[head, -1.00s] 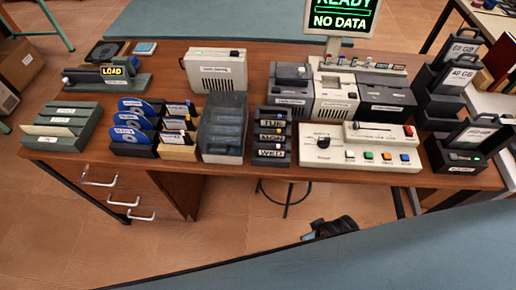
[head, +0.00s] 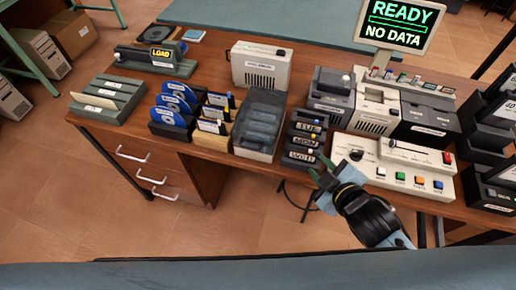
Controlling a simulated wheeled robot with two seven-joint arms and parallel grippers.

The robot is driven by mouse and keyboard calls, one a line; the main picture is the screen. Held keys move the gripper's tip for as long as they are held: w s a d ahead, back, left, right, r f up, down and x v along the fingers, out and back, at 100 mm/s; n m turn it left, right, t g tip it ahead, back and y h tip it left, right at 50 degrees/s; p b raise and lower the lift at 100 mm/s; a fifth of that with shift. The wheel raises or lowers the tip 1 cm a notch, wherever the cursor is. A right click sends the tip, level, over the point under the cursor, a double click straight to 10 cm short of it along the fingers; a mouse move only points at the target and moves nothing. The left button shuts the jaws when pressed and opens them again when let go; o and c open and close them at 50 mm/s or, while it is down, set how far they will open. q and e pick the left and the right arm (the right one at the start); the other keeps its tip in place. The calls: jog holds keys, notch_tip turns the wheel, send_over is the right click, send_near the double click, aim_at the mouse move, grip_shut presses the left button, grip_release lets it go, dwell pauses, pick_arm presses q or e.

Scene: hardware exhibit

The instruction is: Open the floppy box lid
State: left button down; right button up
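The floppy box (head: 252,148) is a pale grey box with a smoky see-through lid (head: 264,112), standing mid-table at the front edge. The lid looks closed, and dark shapes show dimly through it. My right gripper (head: 322,169) is at the table's front edge, to the right of the floppy box and apart from it. Its two green-tipped fingers are spread with nothing seen between them, close to the small drawers marked with days. My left gripper is out of view.
The day-marked drawer stack (head: 303,140) stands between the floppy box and the button console (head: 395,168). Left of the box are disc and card holders (head: 212,134). A beige speaker-like unit (head: 261,66) stands behind it. Floor before the table is clear.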

jog(key=w+a+n+y, duration=0.3)
jog(key=a+n+y, duration=0.2)
jog(key=a+n, duration=0.1)
jog(key=w+a+f+n+y, duration=0.1)
jog(key=w+a+n+y, duration=0.2)
jog(key=a+n, duration=0.4)
jog(key=a+y, duration=0.1)
jog(key=a, duration=0.1)
jog(key=shift+w+a+f+n+g+y, duration=0.25)
jog(key=shift+w+a+n+g+y, duration=0.05)
jog(key=shift+w+g+y, duration=0.1)
grip_shut()
